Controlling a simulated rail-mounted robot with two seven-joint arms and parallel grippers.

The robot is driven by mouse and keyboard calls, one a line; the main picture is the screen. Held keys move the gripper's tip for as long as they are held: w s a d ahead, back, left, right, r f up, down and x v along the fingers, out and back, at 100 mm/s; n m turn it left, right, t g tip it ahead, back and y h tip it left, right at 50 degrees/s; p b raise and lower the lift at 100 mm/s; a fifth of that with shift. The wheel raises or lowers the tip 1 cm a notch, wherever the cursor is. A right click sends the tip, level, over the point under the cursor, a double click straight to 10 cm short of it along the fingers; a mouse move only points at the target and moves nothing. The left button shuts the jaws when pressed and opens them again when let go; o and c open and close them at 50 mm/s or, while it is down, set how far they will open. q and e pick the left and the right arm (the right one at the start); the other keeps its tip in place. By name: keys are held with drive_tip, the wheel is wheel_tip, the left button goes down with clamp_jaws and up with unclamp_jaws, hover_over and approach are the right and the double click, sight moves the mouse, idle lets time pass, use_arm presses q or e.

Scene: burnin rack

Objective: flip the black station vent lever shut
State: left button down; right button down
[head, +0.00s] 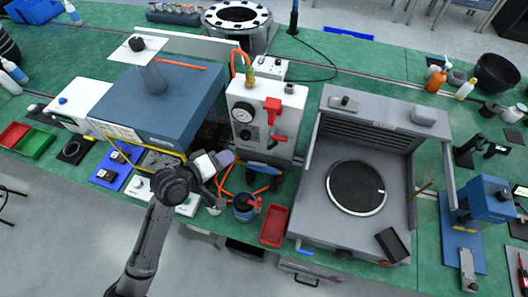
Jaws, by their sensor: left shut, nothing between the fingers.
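My left gripper (226,158) is shut and empty, at the front right corner of the blue-grey box station (165,100), left of the white gauge station (266,100). I cannot tell if it touches anything there. The arm hides part of the box's front. I cannot clearly pick out the black vent lever. A black knob (137,44) sits on a plate above the box's short pipe. The gauge station carries a round dial (243,113) and red handles (271,108) on its front. My right gripper is not in view.
A grey open-fronted chamber (313,203) with a round dark plate (356,188) stands to the right. A blue cup (244,207), a red tray (273,226) and orange tubing crowd the bench front near my gripper. Bottles (436,80) and a black bowl (496,73) stand far right.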

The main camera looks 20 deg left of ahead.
use_arm(q)
drive_tip(key=shift+w+a+r+n, duration=0.15)
drive_tip(key=shift+w+r+n, duration=0.1)
drive_tip(key=shift+w+n, duration=0.1)
drive_tip(key=s+d+f+x, duration=0.1)
drive_tip(key=d+x, duration=0.1)
drive_tip(key=x, duration=1.1)
drive_tip(key=shift+s+b, duration=0.2)
drive_tip(key=shift+b, duration=0.2)
drive_tip(key=shift+d, duration=0.1)
